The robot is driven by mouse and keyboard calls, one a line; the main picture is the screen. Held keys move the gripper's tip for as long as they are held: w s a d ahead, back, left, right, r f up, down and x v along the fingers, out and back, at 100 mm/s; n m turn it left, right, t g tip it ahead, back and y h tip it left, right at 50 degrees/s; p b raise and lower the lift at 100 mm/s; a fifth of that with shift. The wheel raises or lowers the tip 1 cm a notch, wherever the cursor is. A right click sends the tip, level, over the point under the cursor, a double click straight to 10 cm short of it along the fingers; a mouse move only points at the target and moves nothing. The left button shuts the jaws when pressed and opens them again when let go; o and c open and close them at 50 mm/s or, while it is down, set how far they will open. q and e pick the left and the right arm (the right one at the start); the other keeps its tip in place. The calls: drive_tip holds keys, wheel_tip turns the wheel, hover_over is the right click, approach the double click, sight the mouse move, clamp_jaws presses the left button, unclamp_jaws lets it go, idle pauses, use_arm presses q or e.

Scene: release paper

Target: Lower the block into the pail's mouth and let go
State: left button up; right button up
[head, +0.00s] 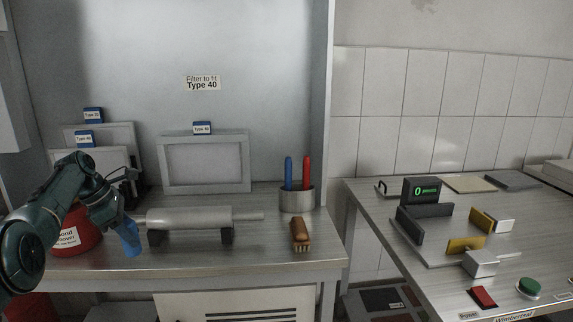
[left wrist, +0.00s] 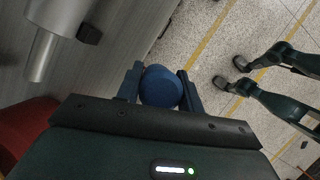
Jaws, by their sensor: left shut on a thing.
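My left gripper (head: 124,222) is shut on a blue block (head: 128,240), which hangs below it at the front of the left bench. In the left wrist view the block (left wrist: 160,87) looks rounded and sits between the two fingers, with floor beyond it. A red thing (head: 30,306), perhaps the pail, shows in part at the lower left, below bench level. Its mouth is hidden. My right gripper is not in view.
A red labelled container (head: 72,238) stands on the bench behind my left arm. A grey roller on a stand (head: 190,217) is just right of the gripper. A brush (head: 300,236) and a metal cup with two markers (head: 297,198) stand farther right.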

use_arm(q)
drive_tip(key=s+d+r+m+g, duration=0.1)
drive_tip(key=d+r+m+g, duration=0.1)
drive_tip(key=d+r+m, duration=0.2)
drive_tip(key=s+d+r+m+g+p, duration=0.1)
drive_tip(key=d+r+m, duration=0.4)
drive_tip(key=d, duration=0.5)
drive_tip(key=shift+s+d+m+g+h+p, duration=0.3)
drive_tip(key=shift+s+g, duration=0.1)
drive_tip(key=shift+s, duration=0.05)
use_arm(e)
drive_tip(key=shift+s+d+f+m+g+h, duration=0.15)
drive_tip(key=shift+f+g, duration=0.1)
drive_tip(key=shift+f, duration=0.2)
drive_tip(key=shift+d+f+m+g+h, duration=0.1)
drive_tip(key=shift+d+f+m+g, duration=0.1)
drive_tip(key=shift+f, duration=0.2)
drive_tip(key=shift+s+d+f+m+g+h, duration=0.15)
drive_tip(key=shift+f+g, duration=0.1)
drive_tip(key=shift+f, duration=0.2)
